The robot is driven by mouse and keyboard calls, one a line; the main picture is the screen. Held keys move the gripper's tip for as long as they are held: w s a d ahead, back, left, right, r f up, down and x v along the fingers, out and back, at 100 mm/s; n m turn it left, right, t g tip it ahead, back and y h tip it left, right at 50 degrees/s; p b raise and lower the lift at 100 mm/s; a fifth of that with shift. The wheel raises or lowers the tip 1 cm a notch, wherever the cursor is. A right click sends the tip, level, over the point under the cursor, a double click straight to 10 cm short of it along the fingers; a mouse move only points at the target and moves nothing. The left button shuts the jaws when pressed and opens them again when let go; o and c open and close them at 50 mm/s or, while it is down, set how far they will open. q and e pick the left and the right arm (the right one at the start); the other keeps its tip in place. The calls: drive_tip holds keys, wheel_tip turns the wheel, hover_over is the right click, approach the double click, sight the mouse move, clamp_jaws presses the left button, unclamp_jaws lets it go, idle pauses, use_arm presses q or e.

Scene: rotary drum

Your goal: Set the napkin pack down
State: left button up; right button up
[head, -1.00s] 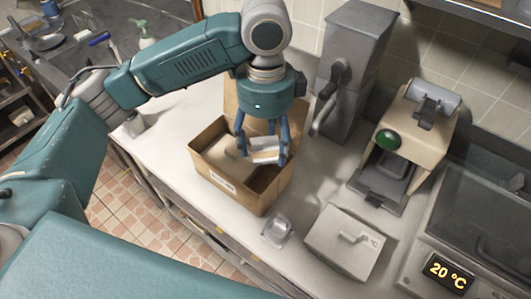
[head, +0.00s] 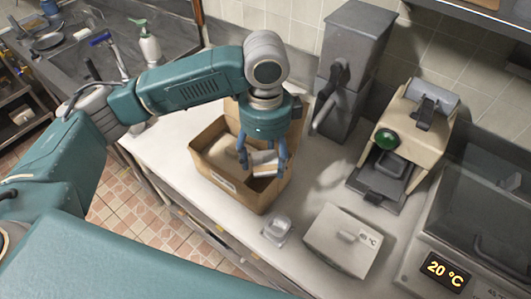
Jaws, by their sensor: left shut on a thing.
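The napkin pack (head: 264,161) is a small whitish block with a brownish part below. My left gripper (head: 264,166) is shut on it, with one blue finger on each side. The gripper points down over the right part of an open cardboard box (head: 236,196). The pack shows at about the height of the box's opening. I cannot tell whether it touches anything in the box. Part of the box's inside and its back flap are hidden behind the gripper. My right gripper is not in view.
A grey tall machine (head: 350,75) stands behind the box. A small clear object (head: 277,228) and a light grey lidded box (head: 342,240) lie in front and to the right. A beige machine (head: 405,140) and a display reading 20 °C (head: 445,271) stand further right. A sink with bottles is at upper left.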

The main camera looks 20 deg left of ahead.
sight(265, 162)
use_arm(q)
drive_tip(key=o, duration=1)
drive_tip(key=shift+o, duration=0.2)
drive_tip(key=shift+r+b, duration=0.35)
drive_tip(key=shift+r, duration=0.1)
wheel_tip(265, 162, up, 12)
drive_tip(key=b, duration=0.1)
drive_tip(key=shift+r, duration=0.15)
